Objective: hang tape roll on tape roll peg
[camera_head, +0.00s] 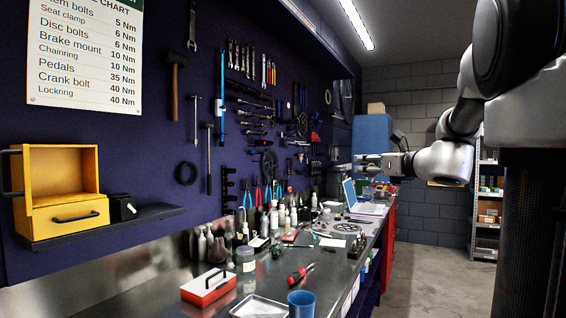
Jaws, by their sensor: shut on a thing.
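My gripper (364,166) is at the end of my arm, which reaches in from the right, above the far part of the bench near the laptop. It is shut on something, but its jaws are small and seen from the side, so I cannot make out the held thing. A black ring (187,173) hangs on the dark blue tool wall at left; I cannot tell whether it is a tape roll. My gripper is well away from this ring. I cannot pick out the tape roll peg for sure among the wall's hooks and tools.
The steel bench (262,284) holds a red box (208,289), a blue cup (301,304), a metal tray (259,308), a screwdriver (297,275), bottles and a laptop (362,204). A yellow cabinet (62,190) sits on a wall shelf. The floor (425,268) at right is clear.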

